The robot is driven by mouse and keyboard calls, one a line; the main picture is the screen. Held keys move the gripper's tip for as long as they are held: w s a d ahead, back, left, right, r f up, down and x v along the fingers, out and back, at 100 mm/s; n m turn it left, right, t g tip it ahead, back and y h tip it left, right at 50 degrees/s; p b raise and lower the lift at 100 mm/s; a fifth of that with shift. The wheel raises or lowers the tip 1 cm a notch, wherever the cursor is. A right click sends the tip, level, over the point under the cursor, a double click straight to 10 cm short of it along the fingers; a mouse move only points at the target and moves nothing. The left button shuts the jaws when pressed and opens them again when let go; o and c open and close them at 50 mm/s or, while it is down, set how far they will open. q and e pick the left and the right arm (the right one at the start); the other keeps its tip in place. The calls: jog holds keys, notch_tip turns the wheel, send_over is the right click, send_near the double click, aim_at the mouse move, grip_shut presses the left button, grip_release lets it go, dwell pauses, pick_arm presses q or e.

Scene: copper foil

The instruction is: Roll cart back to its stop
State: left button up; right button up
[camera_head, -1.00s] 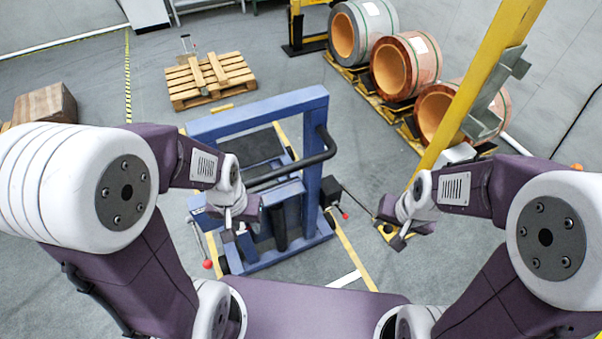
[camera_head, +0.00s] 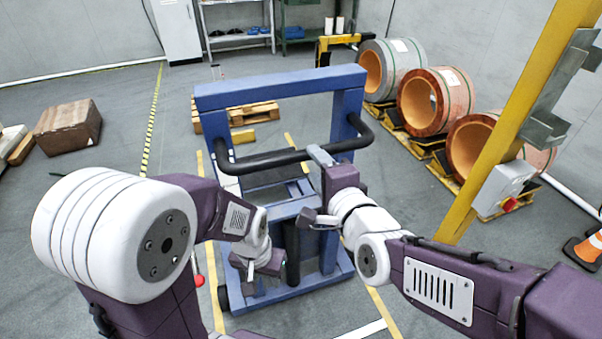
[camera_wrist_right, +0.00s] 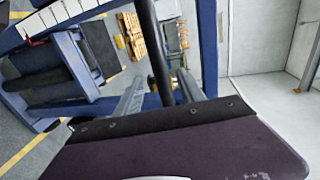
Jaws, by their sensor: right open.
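The cart (camera_head: 278,88) is a blue steel frame with a black push handle (camera_head: 270,160) facing me. It stands between yellow floor lines. My right gripper (camera_head: 316,187) is at the right part of the handle, fingers spread. In the right wrist view the black handle bar (camera_wrist_right: 146,38) runs up the picture between the two grey fingers (camera_wrist_right: 160,88); whether it touches them I cannot tell. My left gripper (camera_head: 256,270) hangs low in front of the cart, below the handle, apart from it. Its finger opening is unclear. I cannot make out the stop.
Copper foil rolls (camera_head: 430,100) stand on low yellow supports at the right. A yellow post (camera_head: 515,110) with a control box (camera_head: 505,188) rises at the right. A wooden pallet (camera_head: 240,115) lies behind the cart. A brown box (camera_head: 68,126) is at the left.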

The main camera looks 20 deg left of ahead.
jog(key=shift+s+a+r, duration=0.1)
jog(key=shift+s+a, duration=0.05)
jog(key=shift+s, duration=0.05)
jog(key=shift+w, duration=0.1)
jog(key=x, duration=0.9)
grip_shut()
dwell(1.0)
